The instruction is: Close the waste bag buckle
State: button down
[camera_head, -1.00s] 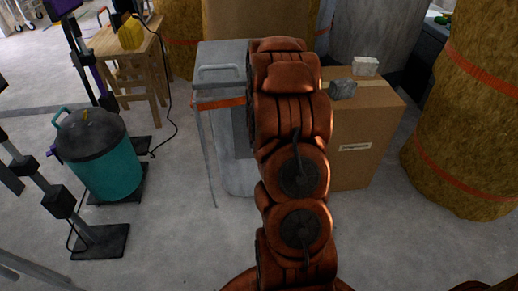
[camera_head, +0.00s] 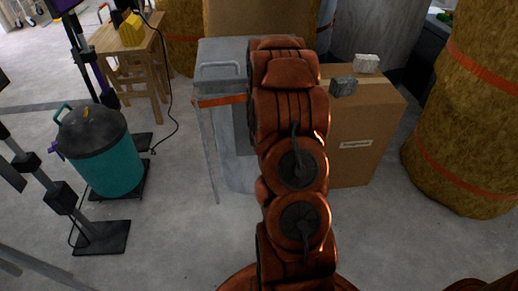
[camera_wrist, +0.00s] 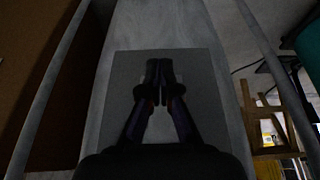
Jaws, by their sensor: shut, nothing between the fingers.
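My gripper (camera_wrist: 159,70) is shut and empty in the wrist view, with its fingertips together. It is in front of a pale grey surface with a darker square panel (camera_wrist: 200,66). I cannot tell whether it touches the panel. In the head view the gripper is hidden by my orange arm. A tall grey unit (camera_head: 225,137) stands behind and left of my arm, with a metal handle, thin metal legs and an orange band (camera_head: 221,100) across it. I cannot make out a buckle in either view, and I cannot tell for sure which thing is the waste bag.
A cardboard box (camera_head: 365,120) with two grey blocks on top stands right of my arm. Orange-strapped straw-coloured rolls (camera_head: 465,130) are at the right. A teal bin (camera_head: 108,162), a black-footed stand (camera_head: 102,238) and a wooden stool (camera_head: 130,55) are left. Left-centre floor is open.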

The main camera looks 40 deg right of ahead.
jog(key=s+a+r+p, duration=0.2)
jog(key=s+a+r, duration=0.5)
jog(key=s, duration=0.2)
jog(key=shift+r, duration=0.35)
dwell(0.5)
jog(key=s+a+r+n+g+y+p, duration=0.15)
jog(key=s+a+r+p, duration=0.4)
jog(key=r, duration=0.55)
jog(key=s+a+r+n+g+p, duration=0.1)
jog(key=s+a+r+n+p, duration=0.1)
jog(key=a+r+p, duration=0.65)
jog(key=s+a+r+n+g+y+p, duration=0.15)
jog(key=s+a+r+p, duration=0.3)
jog(key=a+r, duration=0.6)
jog(key=s+a+r+n+p, duration=0.2)
jog(key=s+r+p, duration=0.5)
jog(key=r, duration=0.6)
jog(key=s+a, duration=0.1)
jog(key=s, duration=0.1)
jog(key=shift+s+r+n+g+h, duration=0.2)
jog(key=shift+s+n+g+h, duration=0.1)
jog(key=shift+s+g, duration=0.1)
